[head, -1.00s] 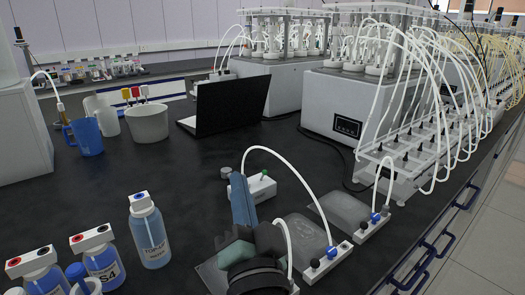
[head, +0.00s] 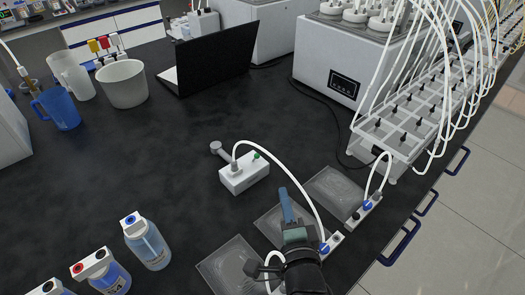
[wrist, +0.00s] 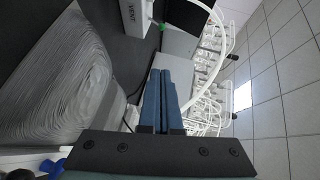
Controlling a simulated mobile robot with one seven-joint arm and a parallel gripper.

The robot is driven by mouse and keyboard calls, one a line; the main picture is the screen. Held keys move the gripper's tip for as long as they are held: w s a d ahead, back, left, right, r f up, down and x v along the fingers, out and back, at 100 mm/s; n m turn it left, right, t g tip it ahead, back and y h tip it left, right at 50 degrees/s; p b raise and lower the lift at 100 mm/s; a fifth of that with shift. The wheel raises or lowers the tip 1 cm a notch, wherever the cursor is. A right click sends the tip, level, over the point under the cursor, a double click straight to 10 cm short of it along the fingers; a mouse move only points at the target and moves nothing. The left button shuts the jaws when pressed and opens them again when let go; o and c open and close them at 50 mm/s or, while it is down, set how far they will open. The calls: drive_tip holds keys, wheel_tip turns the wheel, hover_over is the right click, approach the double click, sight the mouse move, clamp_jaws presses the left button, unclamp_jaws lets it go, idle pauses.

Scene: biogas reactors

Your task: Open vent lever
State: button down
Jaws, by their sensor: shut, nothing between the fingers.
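A small white vent box (head: 245,173) lies on the black bench, with a green-tipped lever (head: 256,156) on its top. A white tube rises from a grey fitting on it. In the wrist view the box (wrist: 133,18) shows its "VENT" lettering, and a green part (wrist: 162,27) shows beside it. My gripper (head: 285,192) has blue fingers, pressed together and empty. In the head view they appear right of and nearer than the box, apart from it in the picture. The lever's exact angle is too small to tell.
Clear gas bags (head: 335,190) with white valve strips lie around my gripper. The white tube (head: 300,180) arcs from the box past my fingers. Blue-liquid bottles (head: 148,243) stand at the lower left. A laptop (head: 208,70) stands behind. The bench between is clear.

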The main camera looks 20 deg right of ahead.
drive_tip(key=shift+s, duration=0.1)
drive_tip(key=b, duration=0.1)
approach(257, 156)
drive_tip(key=d, duration=0.1)
drive_tip(key=w+d, duration=0.1)
drive_tip(key=d, duration=0.1)
drive_tip(key=w+d, duration=0.1)
drive_tip(key=d, duration=0.1)
drive_tip(key=shift+f, duration=0.3)
drive_tip(key=w, duration=0.1)
drive_tip(key=w+a, duration=0.1)
drive_tip(key=w, duration=0.1)
drive_tip(key=shift+a+f+p, duration=0.2)
drive_tip(key=shift+f+p, duration=0.05)
drive_tip(key=shift+p, duration=0.15)
drive_tip(key=shift+w+a+f, duration=0.15)
drive_tip(key=shift+w+a, duration=0.1)
drive_tip(key=shift+w, duration=0.2)
drive_tip(key=shift+p, duration=0.55)
drive_tip(key=shift+r+p, duration=0.3)
drive_tip(key=shift+p, duration=0.15)
drive_tip(key=shift+w+a+g, duration=0.1)
drive_tip(key=shift+g, duration=0.2)
